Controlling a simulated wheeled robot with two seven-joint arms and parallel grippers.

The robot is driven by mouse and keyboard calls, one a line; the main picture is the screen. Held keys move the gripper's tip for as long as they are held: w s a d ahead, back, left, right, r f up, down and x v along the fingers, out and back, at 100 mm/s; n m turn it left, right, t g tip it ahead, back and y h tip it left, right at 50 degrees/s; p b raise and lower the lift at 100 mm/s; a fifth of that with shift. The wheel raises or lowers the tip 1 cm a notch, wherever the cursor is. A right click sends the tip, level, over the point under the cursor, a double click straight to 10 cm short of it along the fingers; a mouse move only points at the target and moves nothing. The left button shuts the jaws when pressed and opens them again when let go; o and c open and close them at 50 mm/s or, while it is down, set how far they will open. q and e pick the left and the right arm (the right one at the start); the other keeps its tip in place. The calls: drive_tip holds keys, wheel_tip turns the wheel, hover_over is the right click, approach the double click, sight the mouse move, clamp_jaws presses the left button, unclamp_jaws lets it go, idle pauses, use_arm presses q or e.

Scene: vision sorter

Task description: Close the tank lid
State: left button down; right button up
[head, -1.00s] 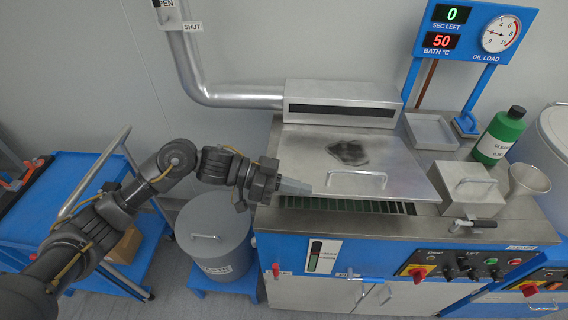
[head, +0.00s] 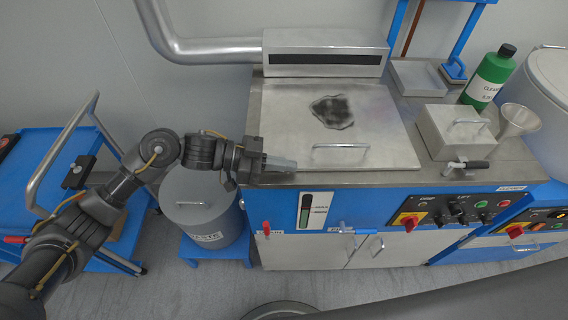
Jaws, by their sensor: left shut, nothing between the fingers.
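The tank lid (head: 285,120) is a flat grey metal plate with a dark stain (head: 332,111) on top and a bar handle (head: 340,154) near its front edge. It lies flat over the tank, and no opening shows along its front edge. My left gripper (head: 290,164) is shut and empty, at the lid's front left corner. Its fingertips are at the lid's front edge; I cannot tell whether they touch it. My right gripper is out of view.
A slotted metal hood (head: 325,65) stands behind the lid. To the right are a small lidded box (head: 440,143), a green bottle (head: 490,76) and a funnel (head: 518,119). A grey lidded bin (head: 195,215) and a blue cart (head: 35,190) stand to the left.

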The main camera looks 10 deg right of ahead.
use_arm(q)
drive_tip(key=shift+w+a+f, duration=0.2)
drive_tip(key=shift+f, duration=0.05)
drive_tip(key=shift+a+r+p, duration=0.15)
drive_tip(key=shift+a+p, duration=0.1)
drive_tip(key=shift+p, duration=0.1)
drive_tip(key=p+v, duration=0.2)
drive_tip(key=v, duration=0.5)
drive_tip(key=shift+a+r+p, duration=0.2)
drive_tip(key=shift+a+p, duration=0.2)
drive_tip(key=shift+s+a+r, duration=0.15)
drive_tip(key=shift+a+r, duration=0.1)
drive_tip(key=shift+a, duration=0.45)
drive_tip(key=shift+d, duration=0.1)
